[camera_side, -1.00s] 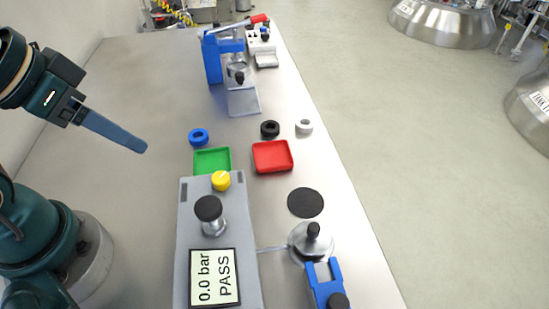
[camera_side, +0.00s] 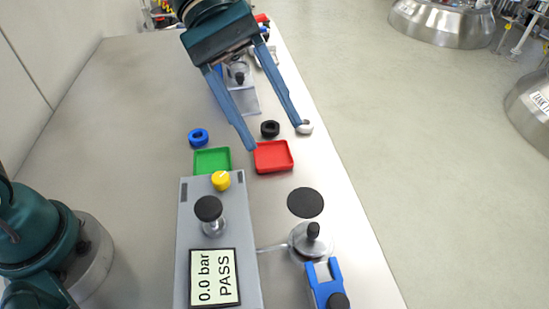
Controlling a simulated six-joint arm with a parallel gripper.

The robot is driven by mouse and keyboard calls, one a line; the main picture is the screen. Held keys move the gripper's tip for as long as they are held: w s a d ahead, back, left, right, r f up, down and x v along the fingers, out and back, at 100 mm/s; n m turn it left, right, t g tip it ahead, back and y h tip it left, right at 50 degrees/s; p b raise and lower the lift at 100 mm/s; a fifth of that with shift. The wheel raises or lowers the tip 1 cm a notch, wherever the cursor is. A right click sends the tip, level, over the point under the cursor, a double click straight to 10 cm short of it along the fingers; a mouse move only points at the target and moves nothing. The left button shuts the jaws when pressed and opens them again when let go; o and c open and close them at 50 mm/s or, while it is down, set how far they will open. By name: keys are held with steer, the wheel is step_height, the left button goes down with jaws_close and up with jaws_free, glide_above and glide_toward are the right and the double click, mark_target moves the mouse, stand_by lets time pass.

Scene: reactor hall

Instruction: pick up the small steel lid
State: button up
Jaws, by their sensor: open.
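Two round steel pieces with black knobs show, and I cannot tell for certain which is the small steel lid. One steel piece (camera_side: 299,240) sits at the front right, joined by a thin tube to the grey tester. The other, a smaller steel piece (camera_side: 238,68), sits on a pale block at the back, seen between my fingers and partly hidden. My gripper (camera_side: 275,136) is open and empty. Its two long blue fingers are spread wide and point toward the front, with the tips appearing around the black ring (camera_side: 270,128), above the red tray's back edge in the picture.
A red tray (camera_side: 273,157) and a green tray (camera_side: 212,161) lie mid-table. A blue ring (camera_side: 198,137) and a white ring (camera_side: 305,128) lie behind them. The grey tester (camera_side: 190,240), blue clamp (camera_side: 327,286) and black disc (camera_side: 306,202) are in front.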

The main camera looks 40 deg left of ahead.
steer(key=w+d+f+n+g+h, duration=0.2)
steer(key=w+d+f, duration=0.1)
steer(key=f, duration=0.3)
steer(key=n+g, duration=0.2)
glide_toward(310, 224)
steer(key=shift+h, duration=0.3)
steer(key=x, duration=0.3)
steer(key=f+x, duration=0.1)
steer(key=x, duration=0.1)
steer(key=shift+d+f, duration=0.15)
steer(key=shift+d, duration=0.05)
steer(key=x, duration=0.4)
steer(key=shift+a, duration=0.1)
steer(key=shift+s+d+f, duration=0.25)
steer(key=shift+d+f, duration=0.05)
steer(key=shift+d, duration=0.2)
jaws_close()
